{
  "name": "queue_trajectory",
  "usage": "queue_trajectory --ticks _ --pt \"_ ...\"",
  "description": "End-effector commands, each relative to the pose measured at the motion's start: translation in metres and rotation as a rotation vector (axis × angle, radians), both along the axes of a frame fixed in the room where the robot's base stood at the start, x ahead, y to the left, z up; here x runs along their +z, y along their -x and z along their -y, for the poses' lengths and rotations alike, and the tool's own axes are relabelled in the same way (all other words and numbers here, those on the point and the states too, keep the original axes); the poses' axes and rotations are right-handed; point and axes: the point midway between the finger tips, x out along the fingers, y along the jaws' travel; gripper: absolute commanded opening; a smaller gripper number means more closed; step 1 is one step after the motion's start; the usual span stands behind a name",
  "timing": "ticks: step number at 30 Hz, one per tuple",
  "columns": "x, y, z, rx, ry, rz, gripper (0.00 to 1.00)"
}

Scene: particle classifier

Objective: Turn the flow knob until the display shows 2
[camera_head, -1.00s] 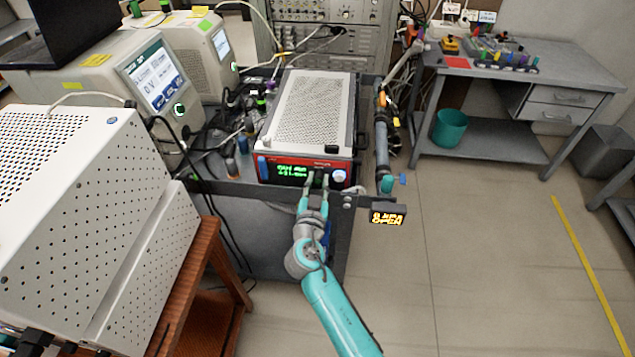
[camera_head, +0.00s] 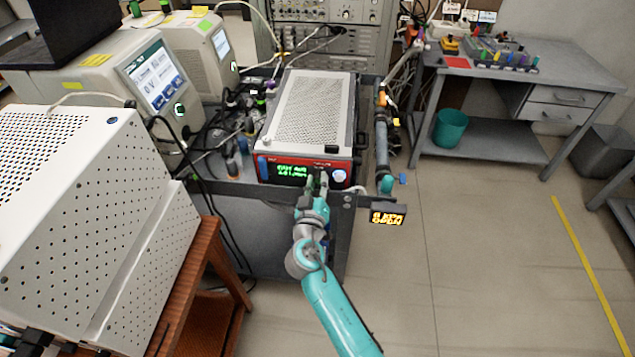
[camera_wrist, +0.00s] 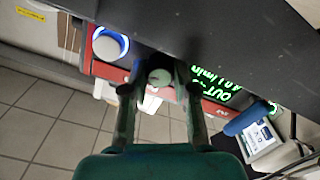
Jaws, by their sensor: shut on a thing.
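The red-framed instrument (camera_head: 306,172) has a green display (camera_head: 293,170) on its front; its digits are too blurred to read in the head view. In the wrist view its green text (camera_wrist: 218,85) appears rotated and partly cut off. My gripper (camera_head: 318,178) is at the panel, right of this display. In the wrist view, my gripper (camera_wrist: 160,80) has its fingers on either side of a small pale round knob (camera_wrist: 160,77), shut on it. A larger white knob with a blue ring (camera_wrist: 107,45) is beside it, apart from the fingers; it also shows in the head view (camera_head: 339,176).
A small orange display (camera_head: 387,218) hangs at the cart's front right; its digits are unclear. A dark bar (camera_head: 270,193) runs along the cart front, below the panel. A vertical pipe (camera_head: 382,150) stands right. White perforated housings (camera_head: 90,170) fill the left. Floor at right is clear.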

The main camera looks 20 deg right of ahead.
Motion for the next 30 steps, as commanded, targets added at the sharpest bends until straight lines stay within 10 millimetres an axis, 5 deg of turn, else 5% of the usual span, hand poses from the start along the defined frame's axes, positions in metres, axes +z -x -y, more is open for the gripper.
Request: queue_trajectory --ticks 20,21,23,30 --pt "-0.0002 -0.0001 -0.0006 0.001 0.057 -0.033 0.0" --pt "-0.0002 -0.0001 -0.0006 0.001 0.056 -0.033 0.38" --pt "-0.0001 -0.0001 -0.0005 0.001 0.056 -0.033 0.53" --pt "-0.0005 0.0 -0.0004 0.001 0.056 -0.033 0.54"
